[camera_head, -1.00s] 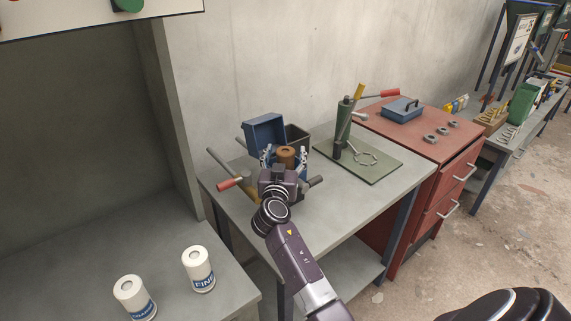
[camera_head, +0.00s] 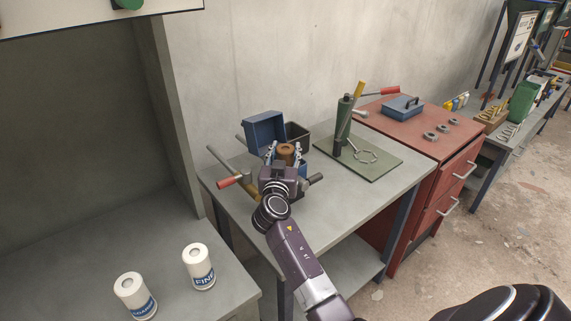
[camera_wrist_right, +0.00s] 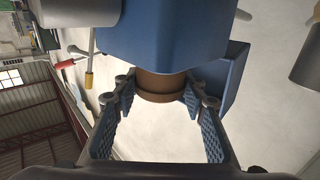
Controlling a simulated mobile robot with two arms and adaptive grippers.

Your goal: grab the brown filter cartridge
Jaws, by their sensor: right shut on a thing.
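The brown filter cartridge (camera_head: 286,149) stands upright at the blue box (camera_head: 265,133) with its raised lid, on the grey workbench. My right gripper (camera_head: 284,155) is shut on the cartridge, with one finger on each side of it. In the right wrist view the brown cartridge (camera_wrist_right: 160,86) sits between the two fingertips (camera_wrist_right: 160,92), and the blue box (camera_wrist_right: 165,35) hides part of it. My left gripper is not in view.
A green press (camera_head: 344,128) stands on a plate to the right. Two white canisters (camera_head: 199,267) stand on the nearer bench at lower left. The grey bench's right front (camera_head: 345,215) is clear.

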